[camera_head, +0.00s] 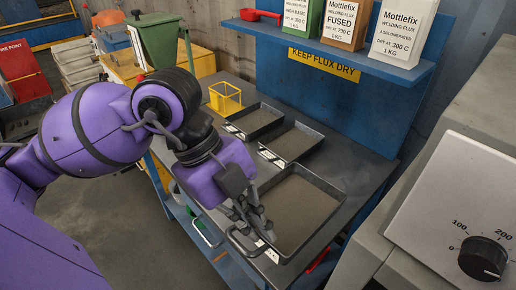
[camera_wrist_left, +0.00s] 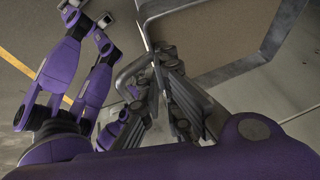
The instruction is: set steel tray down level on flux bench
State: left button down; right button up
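The steel tray (camera_head: 337,199), a shallow dark rectangle with a brown granular layer, is over the near part of the flux bench (camera_head: 357,171). It looks about level; I cannot tell whether its whole underside touches the bench. A wire loop handle (camera_head: 232,241) sticks out from its left side. My left gripper (camera_head: 256,228) is at that handle. In the left wrist view, its fingers (camera_wrist_left: 160,62) are closed together on the bent handle bar (camera_wrist_left: 126,75), with the tray rim (camera_wrist_left: 262,62) beyond. My right gripper cannot be made out.
Two similar trays (camera_head: 292,143) (camera_head: 256,122) lie farther back. A blue back panel and shelf (camera_head: 340,52) with flux boxes rise behind. A grey machine with a dial (camera_head: 482,258) stands at the right.

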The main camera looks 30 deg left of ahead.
aim_at(277, 193)
pick_arm(q)
jog(key=shift+w+r, duration=0.1)
jog(key=shift+m, duration=0.3)
jog(key=w+f, duration=0.1)
jog(key=w, duration=0.1)
jog(key=w+f, duration=0.1)
jog(key=w, duration=0.2)
jog(key=w+f, duration=0.1)
jog(key=w, duration=0.2)
jog(key=shift+w+d+f, duration=0.1)
jog(key=shift+d+f, duration=0.1)
jog(key=shift+f, duration=0.1)
jog(key=w+f, duration=0.4)
jog(key=shift+w+f, duration=0.15)
jog(key=shift+f, duration=0.25)
jog(key=shift+w+f+b, duration=0.3)
jog(key=shift+w+f, duration=0.25)
jog(key=shift+f, duration=0.05)
jog(key=shift+w+f, duration=0.1)
jog(key=shift+f, duration=1.55)
jog(key=shift+f, duration=0.1)
jog(key=c, duration=2.4)
grip_release()
jog(key=shift+f, duration=0.1)
jog(key=o, duration=0.4)
